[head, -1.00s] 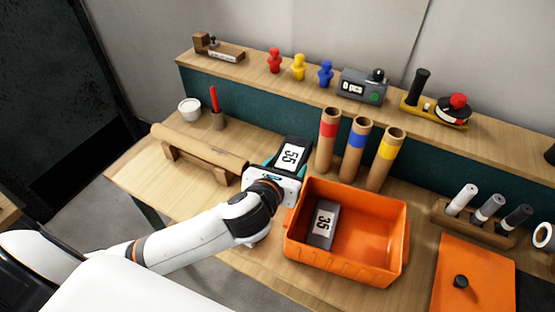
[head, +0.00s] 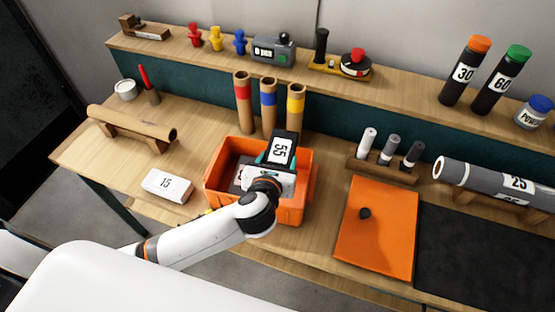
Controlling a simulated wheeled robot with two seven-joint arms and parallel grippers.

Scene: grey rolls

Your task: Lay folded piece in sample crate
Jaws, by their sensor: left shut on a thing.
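My left gripper (head: 274,162) is shut on a dark folded piece with a white label reading 55 (head: 283,147). It holds the piece over the orange sample crate (head: 222,150), tilted, toward the crate's right side. I cannot tell whether the piece touches anything in the crate. My wrist and forearm cover part of the crate's front. My right gripper is not in view.
Three cardboard tubes with red, blue and yellow bands (head: 268,105) stand close behind the crate. A white block marked 15 (head: 167,185) lies left of it.

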